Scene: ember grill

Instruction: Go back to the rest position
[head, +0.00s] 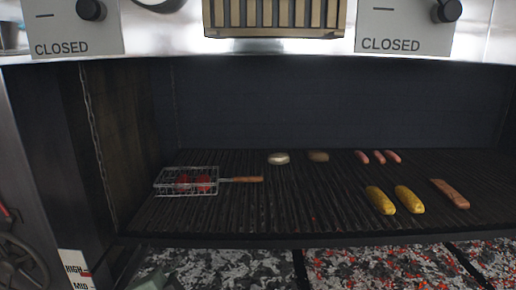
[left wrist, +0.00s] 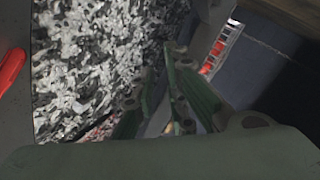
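In the left wrist view my left gripper (left wrist: 160,68) shows two green-padded fingers with a gap between them and nothing held. Pale ash and coals lie behind and to the left of the fingers. In the head view only a small greenish part at the bottom left edge, probably of my left gripper, shows below the grate, in front of the coal bed. Its fingers cannot be made out there. My right gripper is in neither view.
The grill grate (head: 300,215) carries a wire basket (head: 170,188) with red food and a wooden handle (head: 245,179), two round items, several sausages and two corn cobs (head: 380,200). Ash and coals (head: 220,262) lie below. A HIGH/MID level plate (head: 75,270) is at left.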

